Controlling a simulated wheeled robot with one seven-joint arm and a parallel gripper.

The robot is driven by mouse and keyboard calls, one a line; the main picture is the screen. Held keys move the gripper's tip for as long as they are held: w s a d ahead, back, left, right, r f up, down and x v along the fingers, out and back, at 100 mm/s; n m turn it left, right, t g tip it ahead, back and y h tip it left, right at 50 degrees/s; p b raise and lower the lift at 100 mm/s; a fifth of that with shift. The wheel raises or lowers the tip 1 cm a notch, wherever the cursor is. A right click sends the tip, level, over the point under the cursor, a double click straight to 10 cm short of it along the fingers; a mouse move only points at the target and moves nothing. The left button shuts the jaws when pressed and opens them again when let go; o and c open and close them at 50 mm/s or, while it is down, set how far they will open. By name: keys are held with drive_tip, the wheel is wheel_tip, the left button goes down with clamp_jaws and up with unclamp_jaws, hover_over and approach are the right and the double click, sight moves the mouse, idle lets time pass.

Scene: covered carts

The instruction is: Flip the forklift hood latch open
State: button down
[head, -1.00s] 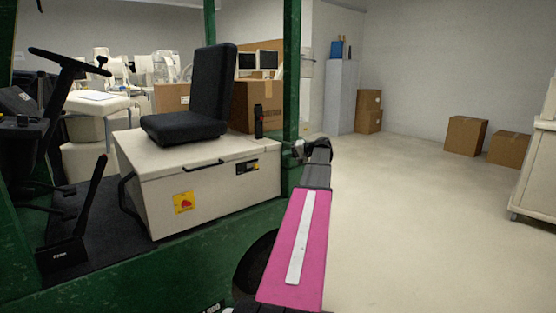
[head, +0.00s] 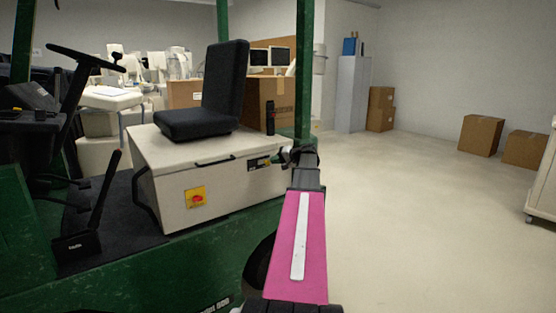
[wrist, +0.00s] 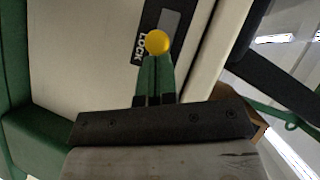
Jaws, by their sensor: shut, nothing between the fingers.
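The forklift hood (head: 215,195) is a cream box under a black seat, with a dark latch plate (head: 259,163) near the right end of its front face. In the wrist view the plate (wrist: 172,22) reads "LOCK", and a round yellow knob (wrist: 158,42) stands in front of its lower part. My gripper (head: 287,156) is just right of the plate in the head view, small and partly hidden by my wrist. In the wrist view its green fingers (wrist: 155,64) are shut together and empty, with the tips right at the knob's lower edge. I cannot tell whether they touch it.
A green post (head: 304,70) rises close behind my gripper. The black seat (head: 210,100) and a hood handle (head: 215,161) are to the left. Open floor (head: 420,220) lies to the right, with cardboard boxes (head: 480,135) farther back.

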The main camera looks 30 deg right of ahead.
sight(266, 162)
drive_tip(key=a, duration=0.4)
drive_tip(key=shift+s+a, duration=0.1)
drive_tip(key=shift+s, duration=0.05)
idle(0.4)
